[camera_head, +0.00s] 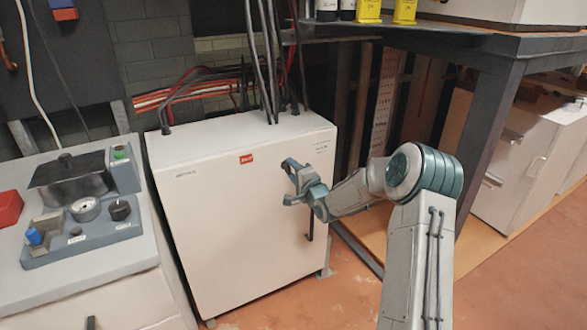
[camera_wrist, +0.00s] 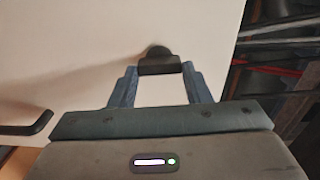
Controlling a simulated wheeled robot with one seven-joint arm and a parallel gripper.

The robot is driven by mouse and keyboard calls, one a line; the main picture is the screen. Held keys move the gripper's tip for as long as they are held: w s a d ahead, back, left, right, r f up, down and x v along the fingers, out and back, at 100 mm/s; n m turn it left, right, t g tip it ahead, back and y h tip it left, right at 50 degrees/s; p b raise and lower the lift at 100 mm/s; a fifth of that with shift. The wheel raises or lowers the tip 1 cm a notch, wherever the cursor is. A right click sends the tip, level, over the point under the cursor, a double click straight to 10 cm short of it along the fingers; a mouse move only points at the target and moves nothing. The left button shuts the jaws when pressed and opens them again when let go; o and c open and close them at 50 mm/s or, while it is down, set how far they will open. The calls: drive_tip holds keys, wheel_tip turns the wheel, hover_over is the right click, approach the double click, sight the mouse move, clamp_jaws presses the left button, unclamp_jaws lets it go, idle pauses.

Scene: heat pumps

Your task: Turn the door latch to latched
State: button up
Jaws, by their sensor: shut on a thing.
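The heat pump cabinet (camera_head: 225,205) is a white box with a flat front door. The door latch (camera_wrist: 158,62) is a small black knob on the white door in the wrist view. My gripper (camera_head: 290,181) is at the upper right part of the door. In the wrist view my gripper (camera_wrist: 159,68) has its two blue-grey fingers on either side of the latch, shut on it. The latch's black bar lies crosswise between the fingertips.
A black door handle (camera_head: 309,224) sits lower on the door; it also shows in the wrist view (camera_wrist: 28,126). A bench with a control panel (camera_head: 95,230) stands at left. A dark table (camera_head: 490,45) stands at right, and hoses (camera_head: 268,60) rise from the cabinet top.

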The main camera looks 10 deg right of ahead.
drive_tip(key=shift+m, duration=0.5)
drive_tip(key=o, duration=1)
drive_tip(key=shift+s, duration=0.1)
drive_tip(key=p+v, duration=0.1)
drive_tip(key=v, duration=1.2)
drive_tip(key=shift+s+d, duration=0.15)
drive_tip(key=shift+s, duration=0.1)
drive_tip(key=shift+r+p, duration=0.1)
drive_tip(key=shift+p, duration=0.25)
